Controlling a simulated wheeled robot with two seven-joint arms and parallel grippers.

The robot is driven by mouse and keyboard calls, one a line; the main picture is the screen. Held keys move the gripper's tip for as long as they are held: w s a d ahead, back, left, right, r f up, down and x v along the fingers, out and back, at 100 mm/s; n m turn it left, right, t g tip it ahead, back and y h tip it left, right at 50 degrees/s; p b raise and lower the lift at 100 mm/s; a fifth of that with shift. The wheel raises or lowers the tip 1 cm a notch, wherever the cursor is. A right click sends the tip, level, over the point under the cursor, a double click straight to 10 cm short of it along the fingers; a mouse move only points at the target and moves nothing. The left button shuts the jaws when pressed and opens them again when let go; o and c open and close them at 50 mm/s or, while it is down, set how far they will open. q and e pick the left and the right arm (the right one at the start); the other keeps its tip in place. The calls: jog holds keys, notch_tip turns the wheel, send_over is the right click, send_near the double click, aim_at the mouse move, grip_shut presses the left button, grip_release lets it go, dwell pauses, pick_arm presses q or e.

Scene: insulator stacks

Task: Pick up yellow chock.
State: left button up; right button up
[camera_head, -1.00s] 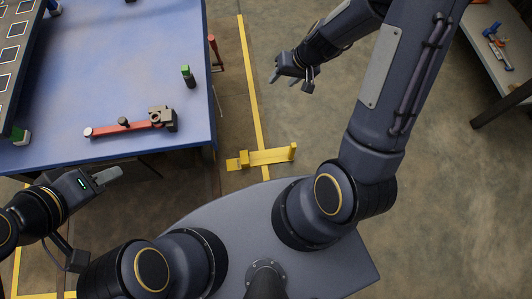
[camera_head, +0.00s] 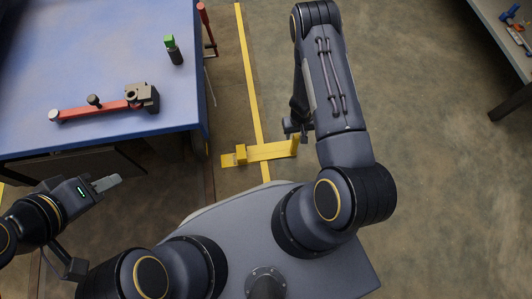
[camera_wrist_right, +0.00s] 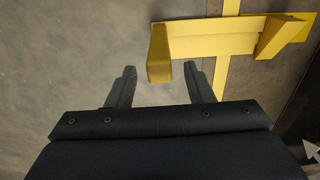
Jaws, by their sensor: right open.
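The yellow chock (camera_head: 268,152) lies on the floor to the right of the blue table, across a yellow floor line. It has a long flat bar, a block at its left end and an upright piece at its right end. In the right wrist view the chock (camera_wrist_right: 213,40) is near the top, with its upright end piece (camera_wrist_right: 160,54) just ahead of the fingers. My right gripper (camera_wrist_right: 160,84) is open and empty there; in the head view the arm partly hides it beside the chock's right end. My left gripper (camera_head: 106,183) is below the table's front edge; its fingers look close together.
The blue table (camera_head: 60,60) holds a red tool (camera_head: 100,109) and a green-topped black item (camera_head: 173,50). A red-handled stand (camera_head: 207,30) is by its right edge. Another table (camera_head: 508,45) is at upper right. The floor between is open.

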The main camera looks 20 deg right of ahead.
notch_tip(320, 180, down, 2)
jog(key=shift+f, duration=0.25)
grip_shut()
jog(key=shift+w+r, duration=0.1)
dwell(1.2)
